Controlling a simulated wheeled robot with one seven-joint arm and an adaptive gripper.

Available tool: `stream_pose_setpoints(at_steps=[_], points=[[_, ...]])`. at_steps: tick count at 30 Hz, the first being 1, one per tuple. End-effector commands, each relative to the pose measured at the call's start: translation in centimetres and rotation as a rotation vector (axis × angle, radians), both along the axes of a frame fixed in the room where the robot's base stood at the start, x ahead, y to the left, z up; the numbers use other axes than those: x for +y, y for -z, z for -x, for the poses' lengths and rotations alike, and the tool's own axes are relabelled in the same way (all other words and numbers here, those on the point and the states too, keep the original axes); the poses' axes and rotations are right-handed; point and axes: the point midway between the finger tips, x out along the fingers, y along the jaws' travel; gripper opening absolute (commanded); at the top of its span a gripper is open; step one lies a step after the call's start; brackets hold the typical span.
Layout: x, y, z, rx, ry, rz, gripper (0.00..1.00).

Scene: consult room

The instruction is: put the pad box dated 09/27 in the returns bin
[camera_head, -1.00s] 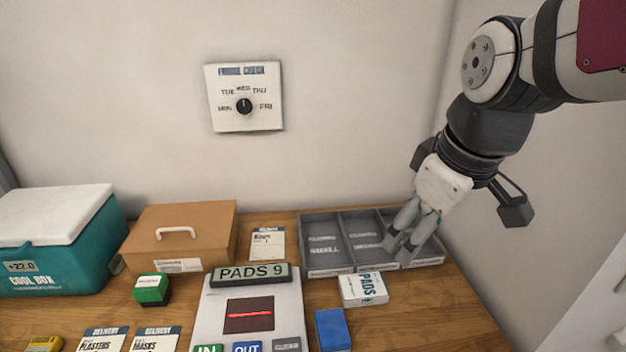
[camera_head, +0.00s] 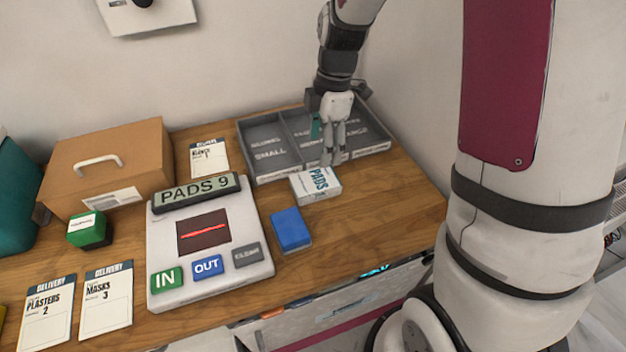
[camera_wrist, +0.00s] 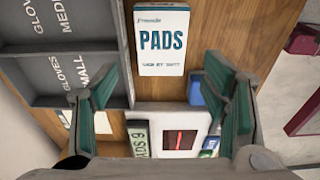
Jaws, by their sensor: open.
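A white pad box (camera_head: 318,187) with teal "PADS" lettering lies on the wooden table, just in front of the grey glove tray. It also shows at the top of the wrist view (camera_wrist: 161,52); its "use by" line is too small to read surely. My gripper (camera_head: 333,158) is just above and behind the box, near the tray's front edge. In the wrist view my gripper (camera_wrist: 158,88) is open and empty, its green-padded fingers apart, with the box ahead of the gap. I cannot make out a returns bin in these frames.
The compartmented glove tray (camera_head: 262,178) stands behind the box. A blue block (camera_head: 291,229) and the scanner console (camera_head: 210,235) reading "PADS 9" are close by on the left. Table right of the box is clear.

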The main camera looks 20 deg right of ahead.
Motion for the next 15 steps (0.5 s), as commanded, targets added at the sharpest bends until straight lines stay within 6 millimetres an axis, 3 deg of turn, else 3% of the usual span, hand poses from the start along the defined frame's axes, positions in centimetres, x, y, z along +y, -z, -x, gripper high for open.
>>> stream_pose_setpoints(at_steps=[6,15], points=[[0.5,3.7,0.1,0.004,0.001,0.0,0.68],[0.8,5.8,0.3,0.004,0.001,0.0,0.68]])
